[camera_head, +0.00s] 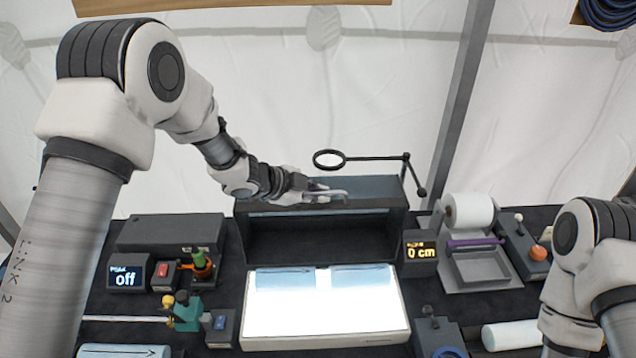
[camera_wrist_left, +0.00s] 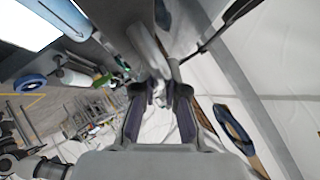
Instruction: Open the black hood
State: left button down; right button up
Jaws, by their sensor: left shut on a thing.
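The black hood (camera_head: 375,188) is a dark box in the middle of the bench in the head view. Its front shows a dark hollow above a bright white light panel (camera_head: 325,318). My left gripper (camera_head: 328,194) is at the hood's top front edge, shut on a pale curved handle. In the left wrist view, a grey curved bar (camera_wrist_left: 146,45) runs down to my left gripper (camera_wrist_left: 160,95), between its fingers. The grip itself is partly hidden. My right arm shows at the lower right of the head view, but its gripper is out of sight.
A small display (camera_head: 420,253) reading 0 cm stands right of the hood. A ring on a jointed arm (camera_head: 380,158) rises behind it. A white roll holder (camera_head: 470,212) is to the right. A display reading off (camera_head: 125,278) and a lever device (camera_head: 200,265) are left.

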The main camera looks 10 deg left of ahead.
pick_arm(q)
jog(key=shift+f, duration=0.2)
jog(key=c, duration=1.2)
grip_release()
jog(key=shift+w, duration=0.1)
jog(key=shift+r, duration=0.1)
jog(key=v, duration=1.2)
jog(key=shift+w, duration=0.15)
